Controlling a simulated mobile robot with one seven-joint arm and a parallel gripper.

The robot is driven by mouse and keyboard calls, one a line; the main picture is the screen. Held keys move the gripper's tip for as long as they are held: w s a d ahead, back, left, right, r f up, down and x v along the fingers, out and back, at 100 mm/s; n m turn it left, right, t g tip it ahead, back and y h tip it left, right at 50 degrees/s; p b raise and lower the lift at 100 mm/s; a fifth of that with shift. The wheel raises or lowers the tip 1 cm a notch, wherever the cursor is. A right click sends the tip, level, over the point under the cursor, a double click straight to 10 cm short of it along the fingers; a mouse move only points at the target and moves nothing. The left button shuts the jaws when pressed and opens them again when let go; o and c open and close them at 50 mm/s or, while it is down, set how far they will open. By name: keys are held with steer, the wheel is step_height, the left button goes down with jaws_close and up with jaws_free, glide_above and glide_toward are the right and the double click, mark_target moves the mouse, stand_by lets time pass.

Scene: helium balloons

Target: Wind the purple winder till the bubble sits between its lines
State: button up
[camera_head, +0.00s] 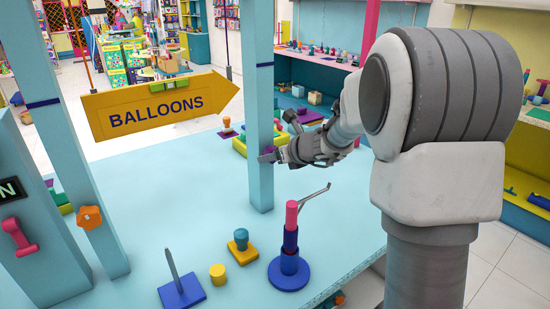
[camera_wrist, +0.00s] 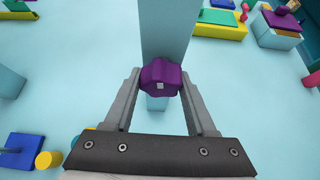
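The purple winder (camera_head: 268,154) is on the right blue post (camera_head: 260,110), and in the wrist view it (camera_wrist: 160,78) is a lobed knob with a pale square at its centre. My gripper (camera_head: 274,155) reaches it from the right. In the wrist view the fingers of my gripper (camera_wrist: 160,88) lie on both sides of the knob and appear to touch it. The yellow BALLOONS arrow sign (camera_head: 160,106) hangs between the posts, its right end higher in the picture. A green level (camera_head: 169,86) sits on its top edge; its bubble and lines are too small to make out.
An orange winder (camera_head: 90,217) is on the left post. On the blue table stand a spike on a blue base (camera_head: 181,292), a yellow cylinder (camera_head: 218,274), a teal-topped block (camera_head: 242,246) and a pink-and-blue stand (camera_head: 289,262) with a grey arm. The table's middle is clear.

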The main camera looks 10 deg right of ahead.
steer(key=o, duration=0.5)
steer(key=shift+c, duration=0.2)
steer(key=s+d+b, duration=0.1)
steer(key=s+d, duration=0.2)
steer(key=s, duration=0.3)
steer(key=shift+s, duration=0.25)
steer(key=shift+a, duration=0.1)
